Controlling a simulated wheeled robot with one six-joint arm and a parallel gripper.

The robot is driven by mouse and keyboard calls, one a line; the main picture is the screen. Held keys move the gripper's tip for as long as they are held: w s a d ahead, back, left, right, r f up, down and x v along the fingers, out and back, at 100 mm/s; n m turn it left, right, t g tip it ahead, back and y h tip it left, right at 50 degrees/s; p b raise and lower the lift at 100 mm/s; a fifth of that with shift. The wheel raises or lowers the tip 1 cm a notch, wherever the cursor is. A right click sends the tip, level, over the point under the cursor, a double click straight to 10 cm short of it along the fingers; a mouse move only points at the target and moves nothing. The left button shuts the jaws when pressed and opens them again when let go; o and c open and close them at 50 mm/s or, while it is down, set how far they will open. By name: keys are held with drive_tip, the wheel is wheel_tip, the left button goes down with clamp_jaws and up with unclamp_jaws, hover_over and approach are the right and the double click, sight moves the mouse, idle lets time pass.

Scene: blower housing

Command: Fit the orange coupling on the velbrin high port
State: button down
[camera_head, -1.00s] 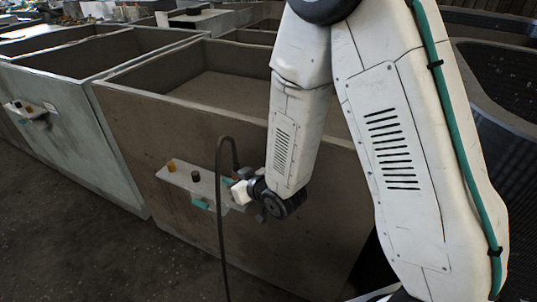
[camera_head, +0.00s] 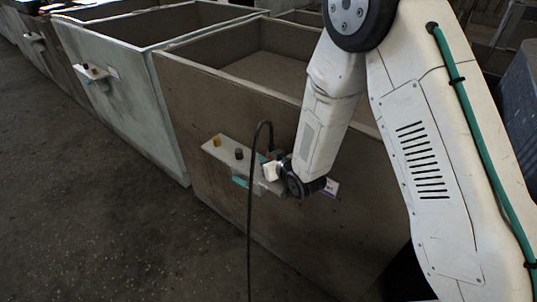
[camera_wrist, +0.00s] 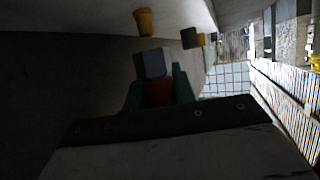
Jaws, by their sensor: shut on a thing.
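My gripper (camera_wrist: 158,88) has teal fingers shut on a dark orange-brown piece (camera_wrist: 159,94), seemingly the orange coupling; the wrist view is dim. A grey block (camera_wrist: 152,64) shows just beyond it; I cannot tell whether they touch. In the head view my gripper (camera_head: 272,171) is at the right end of a pale panel (camera_head: 222,156) on the brown bin's front wall. An orange-yellow port (camera_head: 217,141) and a dark port (camera_head: 239,154) stand on the panel, left of my gripper. In the wrist view a yellow port (camera_wrist: 144,22) is above the grey block. No port name is readable.
A dark hose (camera_head: 249,215) loops up beside my gripper and hangs to the floor. The brown bin (camera_head: 320,215) is close behind the gripper. A pale green bin (camera_head: 125,110) with a similar panel stands at left. The floor (camera_head: 110,235) in front is clear.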

drive_tip(key=shift+s, duration=0.15)
drive_tip(key=shift+f, duration=1.5)
drive_tip(key=c, duration=1.1)
unclamp_jaws()
drive_tip(key=shift+o, duration=0.2)
drive_tip(key=v, duration=0.8)
drive_tip(key=shift+d, duration=0.1)
